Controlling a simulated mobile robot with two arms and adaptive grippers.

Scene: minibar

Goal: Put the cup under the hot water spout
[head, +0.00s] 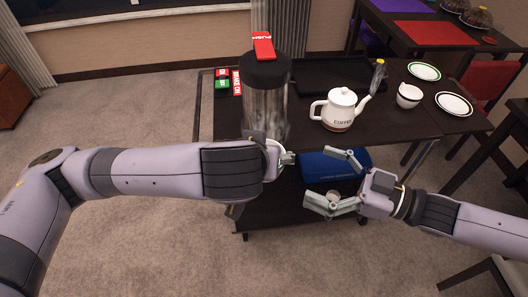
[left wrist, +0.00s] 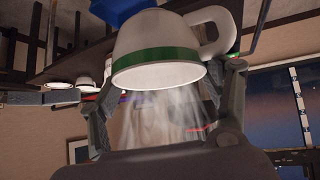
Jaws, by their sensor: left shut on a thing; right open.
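The hot water dispenser (head: 265,105) is a tall metal cylinder with a black top and a red PUSH lever (head: 263,46), at the cart's left end. My left gripper (head: 284,157) is in front of its lower part, mostly hidden by my wrist. In the left wrist view it is shut on a white cup (left wrist: 160,50) with a green band, a finger on each side. In the head view only a white curved edge of the cup (head: 273,147) shows. The spout is hidden behind my arm. My right gripper (head: 322,178) is open and empty in front of the cart.
The dark cart (head: 400,122) carries a white coffee kettle (head: 340,108), a black tray, another white cup (head: 408,96), plates (head: 454,104) and red and green boxes (head: 222,87). A blue box (head: 318,165) is on the lower shelf. Tables and chairs stand at right.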

